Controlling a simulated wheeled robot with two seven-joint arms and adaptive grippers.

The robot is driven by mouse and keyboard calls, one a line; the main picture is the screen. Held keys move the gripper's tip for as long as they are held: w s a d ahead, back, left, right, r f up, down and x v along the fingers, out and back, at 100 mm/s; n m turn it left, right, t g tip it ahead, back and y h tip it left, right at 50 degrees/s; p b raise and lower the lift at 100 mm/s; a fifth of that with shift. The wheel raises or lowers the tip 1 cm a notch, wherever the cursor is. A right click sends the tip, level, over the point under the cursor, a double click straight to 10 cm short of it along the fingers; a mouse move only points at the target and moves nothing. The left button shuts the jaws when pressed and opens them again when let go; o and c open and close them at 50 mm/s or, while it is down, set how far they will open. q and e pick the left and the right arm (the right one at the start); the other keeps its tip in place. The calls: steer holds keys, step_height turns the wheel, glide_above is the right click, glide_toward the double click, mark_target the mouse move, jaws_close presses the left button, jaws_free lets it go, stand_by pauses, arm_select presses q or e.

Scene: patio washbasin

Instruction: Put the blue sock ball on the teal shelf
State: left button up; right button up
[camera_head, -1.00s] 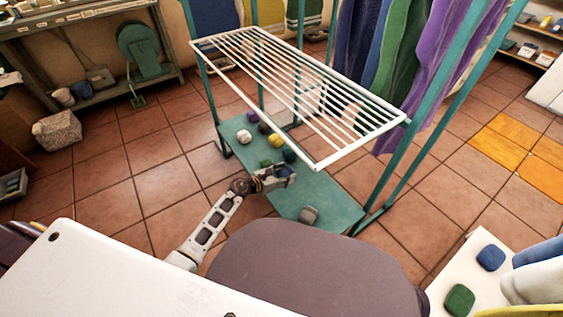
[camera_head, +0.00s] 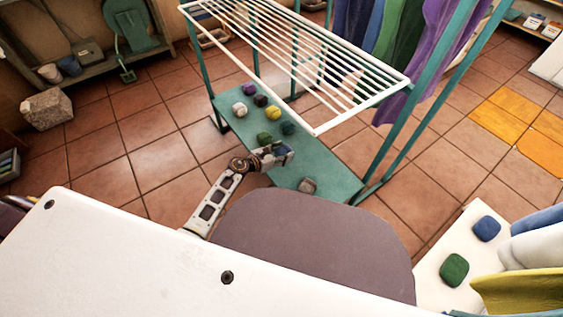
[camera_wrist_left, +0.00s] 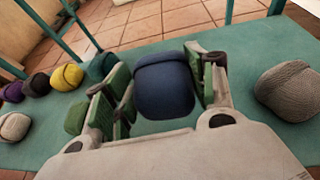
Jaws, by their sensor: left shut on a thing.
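The blue sock ball (camera_wrist_left: 163,85) sits between the two green-padded fingers of my left gripper (camera_wrist_left: 162,92) in the left wrist view. The gripper is shut on it. In the head view my left gripper (camera_head: 275,156) is low over the teal shelf (camera_head: 322,164), under the white rack, and mostly hides the ball. Teal surface shows around and behind the ball in the wrist view (camera_wrist_left: 262,50). I cannot tell whether the ball touches the shelf. My right gripper is not in view.
Purple (camera_head: 249,88), white (camera_head: 239,109), black (camera_head: 260,100), yellow (camera_head: 273,113), green (camera_head: 264,139) and teal (camera_head: 288,128) balls lie beyond the gripper. A grey ball (camera_head: 308,186) lies nearer. The white slatted rack (camera_head: 330,115) stands above the shelf.

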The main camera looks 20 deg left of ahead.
arm_select(q)
steer(key=shift+f+b, duration=0.35)
steer(key=shift+f, duration=0.55)
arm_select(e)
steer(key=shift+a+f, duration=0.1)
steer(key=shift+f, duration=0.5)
arm_select(q)
steer(key=shift+f+b, duration=1.2)
steer(key=shift+f, duration=0.7)
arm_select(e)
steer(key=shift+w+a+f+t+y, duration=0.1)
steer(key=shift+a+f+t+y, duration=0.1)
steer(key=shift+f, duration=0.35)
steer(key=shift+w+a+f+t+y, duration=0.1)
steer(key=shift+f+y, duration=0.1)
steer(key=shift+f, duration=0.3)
arm_select(q)
steer(key=shift+f, duration=0.1)
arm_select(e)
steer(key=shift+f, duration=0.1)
arm_select(q)
steer(key=o, duration=1)
